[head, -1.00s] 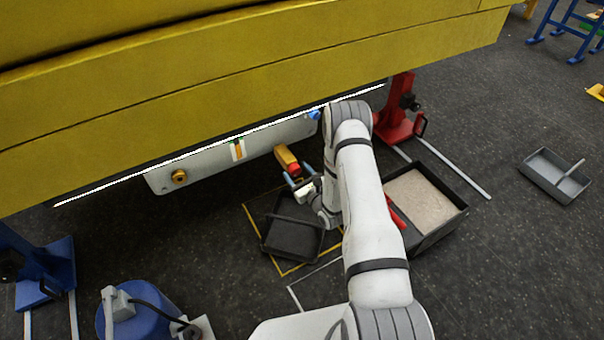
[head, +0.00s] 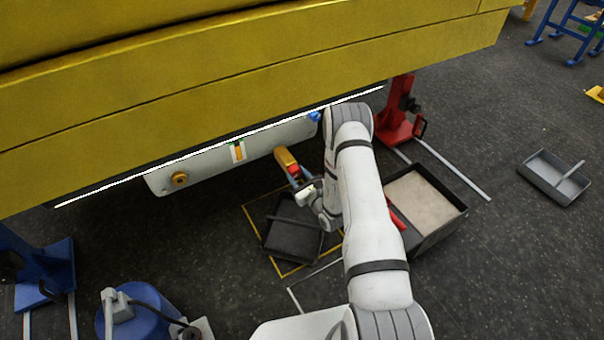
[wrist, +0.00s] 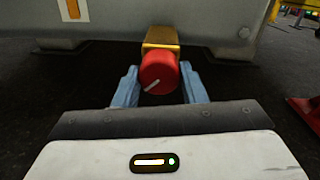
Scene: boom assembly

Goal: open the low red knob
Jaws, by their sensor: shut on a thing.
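The red knob (wrist: 158,72) has a pale line across its face, running diagonally down to the left. It sits at the end of a yellow-orange fitting (wrist: 160,43) low on the grey tank. In the head view the red knob (head: 294,169) shows small at the fitting's lower end (head: 285,155). My gripper (wrist: 159,76) has one blue finger on each side of the knob and is shut on it. In the head view my gripper (head: 297,176) is partly hidden by its own wrist.
A black tray (head: 291,240) lies on the floor below the knob. A dark box with a pale filling (head: 424,196) and a red stand (head: 398,125) are to the right.

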